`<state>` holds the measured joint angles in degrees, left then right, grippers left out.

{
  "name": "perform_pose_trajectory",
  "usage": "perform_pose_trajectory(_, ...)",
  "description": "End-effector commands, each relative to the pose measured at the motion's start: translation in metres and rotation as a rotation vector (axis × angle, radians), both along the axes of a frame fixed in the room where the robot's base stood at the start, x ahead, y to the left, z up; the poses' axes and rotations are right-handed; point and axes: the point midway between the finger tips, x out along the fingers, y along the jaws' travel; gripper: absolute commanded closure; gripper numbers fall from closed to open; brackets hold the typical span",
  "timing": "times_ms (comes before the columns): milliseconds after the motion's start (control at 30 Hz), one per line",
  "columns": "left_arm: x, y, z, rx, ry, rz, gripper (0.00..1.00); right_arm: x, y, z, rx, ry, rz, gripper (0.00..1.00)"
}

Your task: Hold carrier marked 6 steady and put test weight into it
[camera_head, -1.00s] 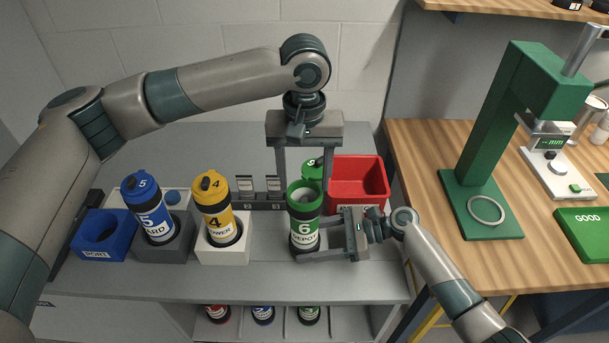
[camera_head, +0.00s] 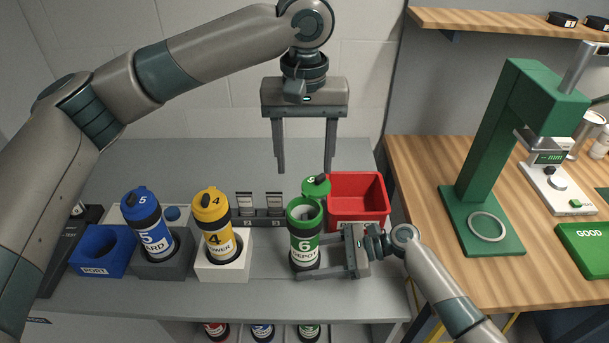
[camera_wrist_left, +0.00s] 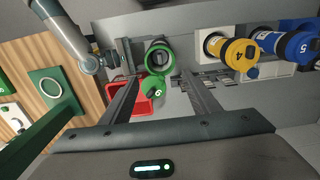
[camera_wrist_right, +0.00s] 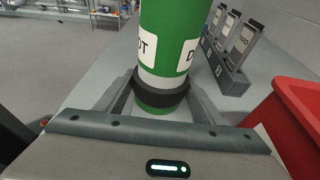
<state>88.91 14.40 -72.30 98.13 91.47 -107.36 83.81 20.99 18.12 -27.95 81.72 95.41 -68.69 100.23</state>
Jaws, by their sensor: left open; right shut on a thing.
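The green carrier marked 6 (camera_head: 305,247) stands upright on the grey bench, labelled DEPOT. Its green lid (camera_head: 316,186) is swung open at the back of its mouth. The open mouth (camera_wrist_left: 158,50) also shows in the left wrist view. Something pale grey shows inside; I cannot tell whether it is the test weight. My right gripper (camera_head: 322,258) is shut on the carrier's lower body from the right. In the right wrist view its fingers flank the carrier's black band (camera_wrist_right: 160,92). My left gripper (camera_head: 305,166) is open and empty, pointing down above the carrier.
A red bin (camera_head: 358,212) stands right behind the carrier. Yellow carrier 4 (camera_head: 213,228) and blue carrier 5 (camera_head: 147,226) stand in holders to the left, beside a blue PORT holder (camera_head: 96,266). A green press (camera_head: 500,150) stands on the wooden table at right.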

Motion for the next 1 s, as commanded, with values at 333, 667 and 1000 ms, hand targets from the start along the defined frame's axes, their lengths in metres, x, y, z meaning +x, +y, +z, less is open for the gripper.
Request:
perform_pose_trajectory(333, 0.000, 0.000, 0.026, 0.000, 0.000, 0.000, 0.44, 0.000, 0.000, 0.000, 0.001, 0.000, 0.000, 0.51)
perform_pose_trajectory(667, 0.000, 0.000, 0.026, 0.000, 0.000, 0.000, 0.44, 0.000, 0.000, 0.000, 0.001, 0.000, 0.000, 0.51)
perform_pose_trajectory(1000, 0.000, 0.000, 0.026, 0.000, 0.000, 0.000, 0.44, 0.000, 0.000, 0.000, 0.001, 0.000, 0.000, 0.51)
